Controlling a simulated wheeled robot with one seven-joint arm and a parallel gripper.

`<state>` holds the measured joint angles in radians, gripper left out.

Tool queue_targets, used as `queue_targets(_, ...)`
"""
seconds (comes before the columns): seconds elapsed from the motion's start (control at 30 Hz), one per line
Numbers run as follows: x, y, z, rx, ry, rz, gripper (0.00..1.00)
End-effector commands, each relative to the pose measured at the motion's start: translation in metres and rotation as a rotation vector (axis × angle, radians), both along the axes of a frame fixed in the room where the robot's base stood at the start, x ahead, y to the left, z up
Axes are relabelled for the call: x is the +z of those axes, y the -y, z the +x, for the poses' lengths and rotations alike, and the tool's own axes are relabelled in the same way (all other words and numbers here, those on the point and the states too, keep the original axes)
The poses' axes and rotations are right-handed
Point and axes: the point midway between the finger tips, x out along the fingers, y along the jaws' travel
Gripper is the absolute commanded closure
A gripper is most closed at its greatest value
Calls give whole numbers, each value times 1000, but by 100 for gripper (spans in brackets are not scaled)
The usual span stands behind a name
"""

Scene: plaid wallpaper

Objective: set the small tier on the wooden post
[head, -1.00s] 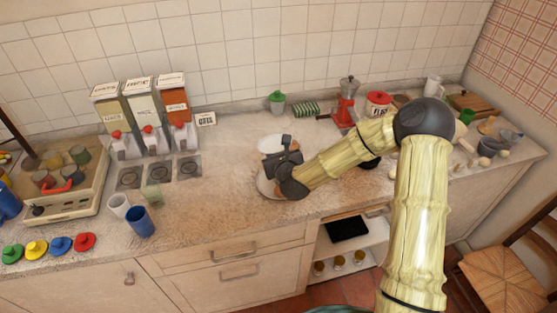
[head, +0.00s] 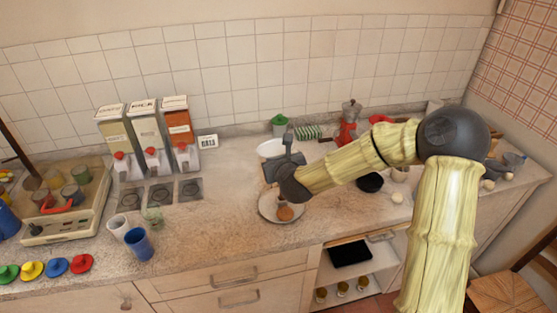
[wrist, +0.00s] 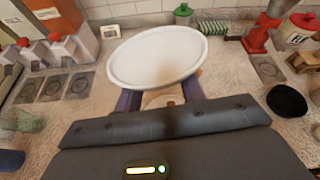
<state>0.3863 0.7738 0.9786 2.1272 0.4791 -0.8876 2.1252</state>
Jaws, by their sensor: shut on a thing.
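The small tier, a white round dish (head: 271,148), is held tilted by my gripper (head: 284,165). In the wrist view the tier (wrist: 157,56) fills the space ahead of the fingers, and my gripper (wrist: 160,94) is shut on its near side. The tier hides the fingertips. A larger pale plate (head: 265,212) lies on the counter below and in front of my gripper in the head view. A brown wooden piece (head: 285,213), seemingly the post, shows at its middle. The tier is apart from the post; the post's upper part is partly hidden by my wrist.
Three dispensers (head: 146,140) stand at the back left. White and blue cups (head: 139,243) are left of the plate. A black bowl (head: 369,183) sits to the right, with a red grinder (head: 348,130) and green jar (head: 278,124) behind. Counter between cups and plate is clear.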

Motion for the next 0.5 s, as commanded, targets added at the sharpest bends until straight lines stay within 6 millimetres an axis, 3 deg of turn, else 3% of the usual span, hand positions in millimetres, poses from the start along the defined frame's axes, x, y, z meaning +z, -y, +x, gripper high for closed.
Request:
queue_targets(0.17, -3, 3, 0, -3, 0, -1, 91)
queue_targets(0.27, -13, 18, 0, -24, -4, -7, 91)
queue_targets(0.37, -31, 46, -1, -60, -9, -14, 91)
queue_targets(0.5, -64, 97, -10, -128, -13, -23, 91)
